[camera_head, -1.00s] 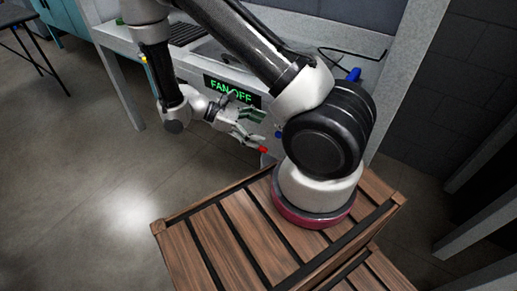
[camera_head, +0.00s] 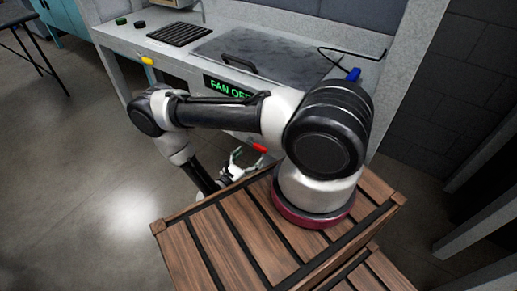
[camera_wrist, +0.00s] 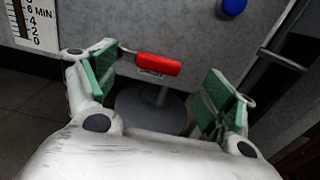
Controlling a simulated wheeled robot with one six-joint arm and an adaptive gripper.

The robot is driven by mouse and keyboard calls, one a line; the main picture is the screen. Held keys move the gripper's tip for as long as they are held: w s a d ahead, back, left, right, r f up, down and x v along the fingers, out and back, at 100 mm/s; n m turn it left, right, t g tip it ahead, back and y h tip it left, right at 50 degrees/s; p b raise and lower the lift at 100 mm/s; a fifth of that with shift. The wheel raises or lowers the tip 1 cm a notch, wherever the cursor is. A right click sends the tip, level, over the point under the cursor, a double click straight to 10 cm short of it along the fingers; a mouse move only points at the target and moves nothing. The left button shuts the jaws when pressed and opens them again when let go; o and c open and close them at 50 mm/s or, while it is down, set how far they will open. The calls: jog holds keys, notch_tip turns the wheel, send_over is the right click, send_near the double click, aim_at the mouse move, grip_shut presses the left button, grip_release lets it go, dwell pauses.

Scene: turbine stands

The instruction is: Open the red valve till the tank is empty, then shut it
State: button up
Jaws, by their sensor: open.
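The red valve handle (camera_wrist: 158,64) lies crosswise on the grey front panel in the wrist view, its long side roughly level. It also shows in the head view (camera_head: 260,148), just beyond my fingers. My gripper (camera_wrist: 163,78) is open, with one green-padded finger left of the handle and the other to its right. No grip on the handle shows. In the head view my gripper (camera_head: 243,163) is low in front of the bench, beside my base. A white scale marked MIN (camera_wrist: 32,20) is at upper left in the wrist view; I cannot tell the tank's level.
A blue knob (camera_wrist: 233,8) is above the handle at right. Open floor lies left.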

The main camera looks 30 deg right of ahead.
aim_at(259, 148)
jog(key=x, duration=0.6)
jog(key=shift+w+d, duration=0.1)
jog(key=shift+d, duration=0.15)
jog(key=shift+c, duration=0.4)
jog(key=c, duration=1.4)
